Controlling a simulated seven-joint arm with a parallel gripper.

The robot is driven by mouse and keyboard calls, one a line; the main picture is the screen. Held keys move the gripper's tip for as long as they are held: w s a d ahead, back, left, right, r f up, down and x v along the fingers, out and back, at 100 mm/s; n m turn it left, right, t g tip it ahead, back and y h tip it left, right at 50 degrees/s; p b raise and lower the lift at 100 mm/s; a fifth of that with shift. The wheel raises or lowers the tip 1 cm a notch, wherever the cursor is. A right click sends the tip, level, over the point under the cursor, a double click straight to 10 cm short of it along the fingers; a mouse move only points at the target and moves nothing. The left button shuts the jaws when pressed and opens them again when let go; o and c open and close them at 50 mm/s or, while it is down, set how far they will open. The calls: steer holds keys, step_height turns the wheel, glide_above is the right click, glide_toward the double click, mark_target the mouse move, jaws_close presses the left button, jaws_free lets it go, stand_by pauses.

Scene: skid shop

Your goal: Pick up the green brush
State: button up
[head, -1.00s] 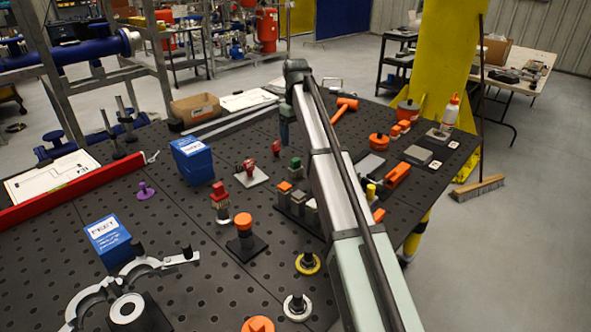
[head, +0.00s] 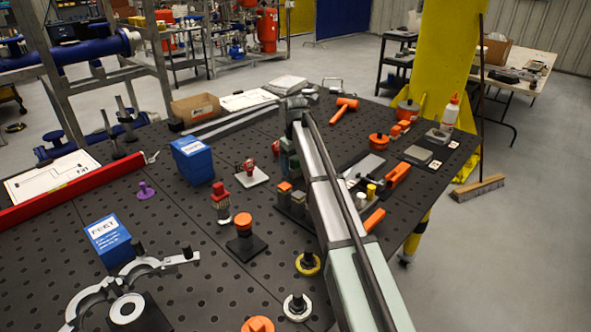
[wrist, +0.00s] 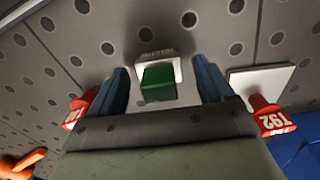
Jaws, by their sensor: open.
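The green brush (wrist: 158,83) shows in the wrist view as a green block with a pale grey bristle end beyond it. It stands between the two blue fingers of my gripper (wrist: 161,72), with a visible gap on each side. My gripper is open and not closed on it. In the head view my gripper (head: 288,152) is low over the middle of the table, and my arm and gripper mostly hide the brush there.
A red-tagged piece (wrist: 273,117) by a white plate (wrist: 262,80) is close right of the fingers in the wrist view. Another red piece (wrist: 77,112) is close left. In the head view, a red-topped brush (head: 220,195) and blue boxes (head: 192,160) stand left of my arm.

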steer(key=shift+f, duration=0.6)
steer(key=c, duration=1.1)
steer(key=shift+c, duration=0.2)
